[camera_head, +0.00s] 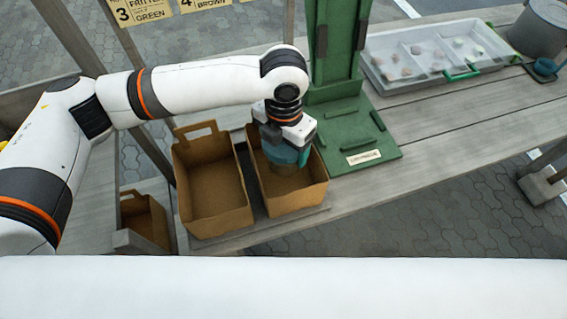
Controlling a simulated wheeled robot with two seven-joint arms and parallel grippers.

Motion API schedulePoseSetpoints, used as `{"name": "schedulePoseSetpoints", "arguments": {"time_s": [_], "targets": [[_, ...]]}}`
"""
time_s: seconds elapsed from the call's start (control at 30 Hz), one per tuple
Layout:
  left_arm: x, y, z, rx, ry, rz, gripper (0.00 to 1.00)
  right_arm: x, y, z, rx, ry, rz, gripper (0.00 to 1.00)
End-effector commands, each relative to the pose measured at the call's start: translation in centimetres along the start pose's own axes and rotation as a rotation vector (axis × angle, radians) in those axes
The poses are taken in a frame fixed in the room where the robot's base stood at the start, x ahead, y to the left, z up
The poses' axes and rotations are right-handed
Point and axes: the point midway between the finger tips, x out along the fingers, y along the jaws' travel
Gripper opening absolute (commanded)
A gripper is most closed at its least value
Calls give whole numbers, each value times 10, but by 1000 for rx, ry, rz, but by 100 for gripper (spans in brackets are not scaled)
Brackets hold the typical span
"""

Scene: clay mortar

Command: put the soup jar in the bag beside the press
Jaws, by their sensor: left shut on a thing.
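My left gripper (288,155) points down into the right-hand one of two brown bags (288,203), the one beside the green press (340,110). It is shut on the soup jar (284,168), of which a brownish lower part shows below the teal fingers. The jar is inside the bag's opening; I cannot tell whether it touches the bag's bottom. The other brown bag (212,182) stands open and empty to the left, with a handle at its back. My right gripper is out of view.
A clear divided tray (430,55) with small lumps and a green handle lies at the back right. A grey bucket (540,28) stands at the far right. Another brown box (145,218) sits lower left.

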Motion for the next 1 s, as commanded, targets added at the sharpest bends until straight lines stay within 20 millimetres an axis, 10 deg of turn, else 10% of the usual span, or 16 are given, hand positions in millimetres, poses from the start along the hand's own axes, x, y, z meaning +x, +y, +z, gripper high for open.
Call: {"name": "schedulePoseSetpoints", "arguments": {"time_s": [0.5,0.87,0.9,1.0], "targets": [[59,0,0,0,0,-1,48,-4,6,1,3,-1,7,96],[64,0,0,1,2,-1,48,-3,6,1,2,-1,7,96],[63,0,0,1,1,-1,85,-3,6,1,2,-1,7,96],[63,0,0,1,1,-1,100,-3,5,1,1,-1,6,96]]}}
